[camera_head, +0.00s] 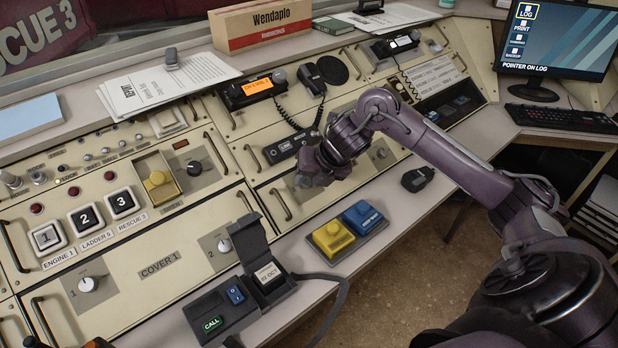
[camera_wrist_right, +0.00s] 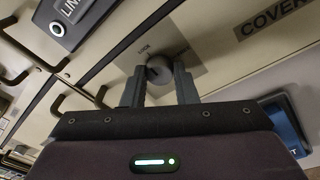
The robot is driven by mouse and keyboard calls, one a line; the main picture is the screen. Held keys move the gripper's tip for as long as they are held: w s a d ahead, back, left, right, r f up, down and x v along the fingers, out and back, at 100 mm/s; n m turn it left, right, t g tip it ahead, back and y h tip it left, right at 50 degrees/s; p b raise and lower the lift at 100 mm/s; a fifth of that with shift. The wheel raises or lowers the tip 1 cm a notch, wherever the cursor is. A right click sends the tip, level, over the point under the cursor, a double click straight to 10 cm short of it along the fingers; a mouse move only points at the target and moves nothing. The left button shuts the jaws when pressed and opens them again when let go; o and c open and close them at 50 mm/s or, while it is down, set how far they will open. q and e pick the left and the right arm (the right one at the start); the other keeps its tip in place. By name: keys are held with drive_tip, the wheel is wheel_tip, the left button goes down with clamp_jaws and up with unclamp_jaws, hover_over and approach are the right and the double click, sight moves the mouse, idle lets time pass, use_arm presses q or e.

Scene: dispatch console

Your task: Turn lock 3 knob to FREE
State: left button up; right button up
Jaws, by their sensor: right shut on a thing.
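My right gripper (camera_head: 308,182) is over the console, seen from above and behind in the head view, and it hides the lock 3 knob there. In the right wrist view its two fingers (camera_wrist_right: 159,82) stand on either side of a round grey knob (camera_wrist_right: 158,68) and are shut on it. Lock knobs 1 (camera_head: 88,284) and 2 (camera_head: 224,246) show to the left. My left gripper is not in view.
A yellow button box (camera_head: 332,238) and a blue one (camera_head: 362,217) stand on the desk in front. Bail handles (camera_head: 281,205) stick up near the gripper. An open-lidded box (camera_head: 268,272) stands at front left.

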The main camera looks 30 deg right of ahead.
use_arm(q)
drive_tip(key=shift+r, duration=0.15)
use_arm(e)
drive_tip(key=shift+m, duration=0.3)
drive_tip(key=m+p, duration=0.2)
drive_tip(key=shift+r+m, duration=0.1)
drive_tip(key=shift+m, duration=0.7)
drive_tip(key=m+p, duration=0.3)
drive_tip(key=shift+s+m+t, duration=0.1)
drive_tip(key=shift+m+t, duration=0.3)
drive_tip(key=m+p, duration=0.3)
drive_tip(key=shift+m+t, duration=0.3)
drive_tip(key=m+p, duration=0.4)
drive_tip(key=shift+m+p, duration=0.3)
drive_tip(key=shift+m, duration=0.1)
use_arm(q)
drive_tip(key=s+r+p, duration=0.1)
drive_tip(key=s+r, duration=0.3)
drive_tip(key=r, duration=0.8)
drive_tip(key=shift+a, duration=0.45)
use_arm(e)
drive_tip(key=shift+m, duration=0.9)
use_arm(q)
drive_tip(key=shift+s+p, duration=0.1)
drive_tip(key=shift+p, duration=0.2)
use_arm(e)
drive_tip(key=shift+f, duration=0.2)
